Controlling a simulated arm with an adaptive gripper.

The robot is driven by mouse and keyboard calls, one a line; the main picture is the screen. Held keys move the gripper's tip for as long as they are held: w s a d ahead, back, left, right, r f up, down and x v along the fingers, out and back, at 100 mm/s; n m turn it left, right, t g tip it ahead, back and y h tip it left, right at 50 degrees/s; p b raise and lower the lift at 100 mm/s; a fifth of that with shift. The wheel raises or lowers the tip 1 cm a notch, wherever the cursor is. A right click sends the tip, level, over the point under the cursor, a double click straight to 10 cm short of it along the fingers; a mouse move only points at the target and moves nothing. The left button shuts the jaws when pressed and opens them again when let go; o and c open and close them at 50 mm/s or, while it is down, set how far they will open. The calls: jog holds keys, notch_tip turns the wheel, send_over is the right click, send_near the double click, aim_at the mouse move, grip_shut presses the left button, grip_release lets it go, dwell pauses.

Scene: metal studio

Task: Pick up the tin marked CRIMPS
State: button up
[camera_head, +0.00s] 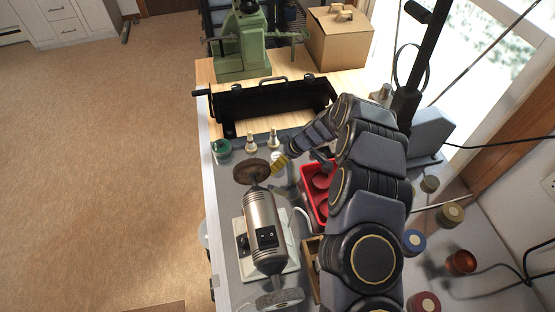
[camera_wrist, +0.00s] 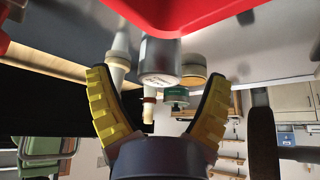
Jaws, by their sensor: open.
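My gripper (camera_wrist: 158,76) is open, with its ribbed yellow fingers spread wide in the wrist view. A silver tin (camera_wrist: 160,52) shows between and beyond the fingertips; small print near its end is too small to read. A tan-ended tin (camera_wrist: 194,68) and a green tin (camera_wrist: 176,96) show close by. In the head view, my gripper (camera_head: 281,163) is low over the bench, beside the grinder's brown wheel. The green tin (camera_head: 222,150) stands left of it. I cannot tell which tin is marked CRIMPS.
A bench grinder (camera_head: 262,225) stands just in front of the gripper. A red bin (camera_head: 312,198) is to its right. Two small bottles (camera_head: 250,142) (camera_head: 273,138) and a black metal tool (camera_head: 270,100) are behind. More tins, including a blue one (camera_head: 414,242), stand at the right.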

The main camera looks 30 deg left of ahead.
jog(key=shift+x, duration=1.15)
jog(key=c, duration=1.2)
